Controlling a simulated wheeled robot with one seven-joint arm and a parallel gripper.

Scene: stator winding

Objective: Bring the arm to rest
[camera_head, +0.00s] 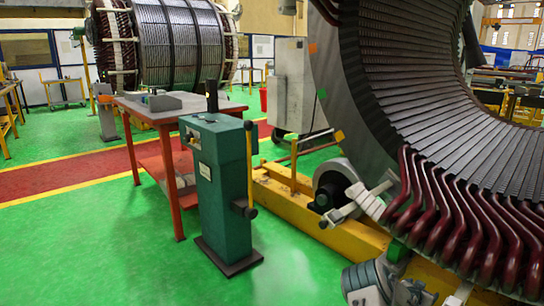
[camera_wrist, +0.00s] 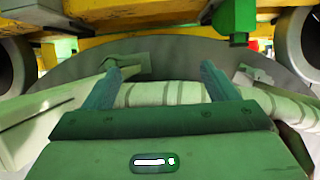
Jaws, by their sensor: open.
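My gripper (camera_wrist: 160,72) shows in the wrist view. Its two bluish-grey fingers stand apart and point up the picture, so it is open. A pale ribbed cylinder (camera_wrist: 160,94) lies crosswise behind the fingers; I cannot tell whether they touch it. In the head view, grey jointed parts (camera_head: 372,285) at the bottom, right of centre, may belong to my arm, but I cannot make out the gripper there. The large stator ring (camera_head: 385,75) fills the right side, with dark red coil ends (camera_head: 450,215) along its lower edge.
A yellow base beam (camera_head: 285,200) with a roller (camera_head: 335,180) is under the stator. A green control pedestal (camera_head: 215,190) stands left of it, before a red table (camera_head: 160,110). Another wound cylinder (camera_head: 180,45) is behind. Green floor (camera_head: 90,250) is clear at lower left.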

